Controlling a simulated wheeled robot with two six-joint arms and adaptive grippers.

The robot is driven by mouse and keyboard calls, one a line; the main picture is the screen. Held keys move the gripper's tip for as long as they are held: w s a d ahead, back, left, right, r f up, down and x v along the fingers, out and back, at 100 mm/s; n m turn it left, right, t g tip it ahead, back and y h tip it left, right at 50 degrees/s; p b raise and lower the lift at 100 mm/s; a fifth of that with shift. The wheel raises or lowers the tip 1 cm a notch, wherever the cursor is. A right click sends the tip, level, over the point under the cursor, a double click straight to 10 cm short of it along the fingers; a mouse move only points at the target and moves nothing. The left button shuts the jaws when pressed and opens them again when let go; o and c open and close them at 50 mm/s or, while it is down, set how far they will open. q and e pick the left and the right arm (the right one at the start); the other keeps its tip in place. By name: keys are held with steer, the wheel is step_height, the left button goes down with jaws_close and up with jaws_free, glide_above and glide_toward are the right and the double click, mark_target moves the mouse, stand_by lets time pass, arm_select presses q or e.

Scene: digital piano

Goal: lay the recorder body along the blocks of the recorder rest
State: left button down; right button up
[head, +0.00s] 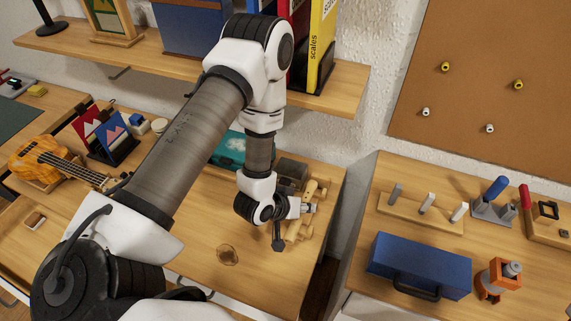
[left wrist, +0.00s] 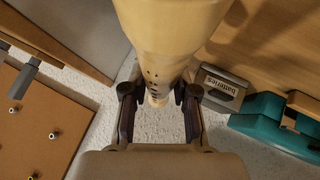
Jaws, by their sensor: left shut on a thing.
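The recorder body (left wrist: 168,45) is a pale cream tube with small dark holes. In the left wrist view it runs down from the top edge, and its narrower end lies between my left gripper's fingers (left wrist: 160,104). My left gripper (head: 307,208) is shut on it, low over the right end of the desk in the head view. Pale wooden shapes (head: 298,231) show on both sides of the gripper there. They are too small and overlapped for me to tell recorder from recorder rest. Whether the recorder touches any block cannot be told. My right gripper is out of view.
A gap separates this desk from the right table, which holds a blue toolbox (head: 418,265) and a peg rack (head: 420,212). A shelf (head: 340,88) runs above.

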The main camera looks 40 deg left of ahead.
mark_target(313, 190)
arm_select(q)
steer(key=shift+g, duration=0.3)
steer(key=w, duration=0.2)
steer(key=w+r, duration=0.1)
steer(key=w, duration=0.1)
steer(key=shift+w+a+r, duration=0.1)
steer(key=shift+w+r, duration=0.1)
steer(key=shift+w, duration=0.1)
steer(key=shift+w+a+r, duration=0.1)
steer(key=shift+w+r, duration=0.1)
steer(key=shift+w, duration=0.1)
steer(key=shift+f+b, duration=2.7)
steer(key=shift+f, duration=0.6)
steer(key=c, duration=0.8)
jaws_free()
